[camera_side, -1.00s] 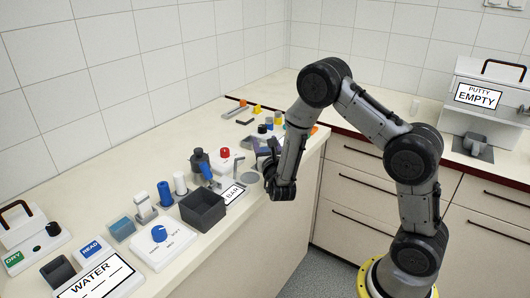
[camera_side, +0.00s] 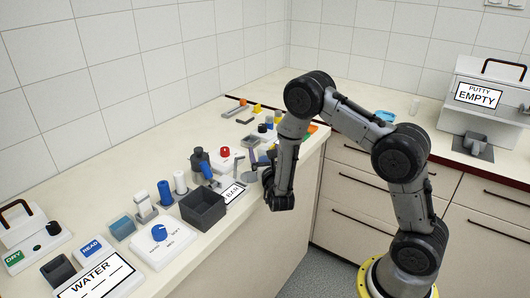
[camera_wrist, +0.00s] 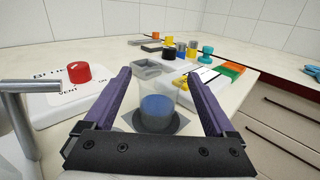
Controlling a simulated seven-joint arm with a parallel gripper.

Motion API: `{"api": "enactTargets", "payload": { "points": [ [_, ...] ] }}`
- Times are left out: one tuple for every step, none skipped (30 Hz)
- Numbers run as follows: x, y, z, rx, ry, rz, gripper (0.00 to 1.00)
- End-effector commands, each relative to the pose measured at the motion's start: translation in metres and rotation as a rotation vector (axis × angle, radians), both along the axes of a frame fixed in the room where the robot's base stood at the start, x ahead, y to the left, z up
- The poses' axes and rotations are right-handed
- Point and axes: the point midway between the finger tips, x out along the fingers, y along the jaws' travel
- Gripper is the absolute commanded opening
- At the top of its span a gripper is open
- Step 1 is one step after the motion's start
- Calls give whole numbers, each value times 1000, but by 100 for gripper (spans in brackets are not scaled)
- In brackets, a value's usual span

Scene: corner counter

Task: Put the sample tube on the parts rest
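I cannot tell which thing is the parts rest.
A white unit with a red button (camera_wrist: 79,72) is left of my gripper, near a grey metal spout (camera_wrist: 20,88). A grey tray (camera_wrist: 150,68) and several coloured pieces lie beyond. A black bin (camera_side: 203,208) and a blue-dial unit (camera_side: 160,235) stand along the counter.

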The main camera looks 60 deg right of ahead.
Motion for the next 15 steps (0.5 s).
{"api": "enactTargets", "payload": {
  "points": [
    [0,0,0,0,0,0,90],
    [0,0,0,0,0,0,90],
    [0,0,0,0,0,0,90],
    [0,0,0,0,0,0,90],
    [0,0,0,0,0,0,90],
    [0,0,1,0,0,0,90],
    [0,0,3,0,-1,0,90],
    [0,0,5,0,-1,0,90],
    [-2,3,4,0,1,2,90],
    [-4,6,4,1,2,3,90],
    [-7,9,4,1,2,3,90],
    [-12,14,4,-1,2,4,90],
    [-16,18,4,0,3,5,90],
    [-20,22,4,-1,4,5,90],
    [-26,28,4,0,3,6,90]
  ]
}}
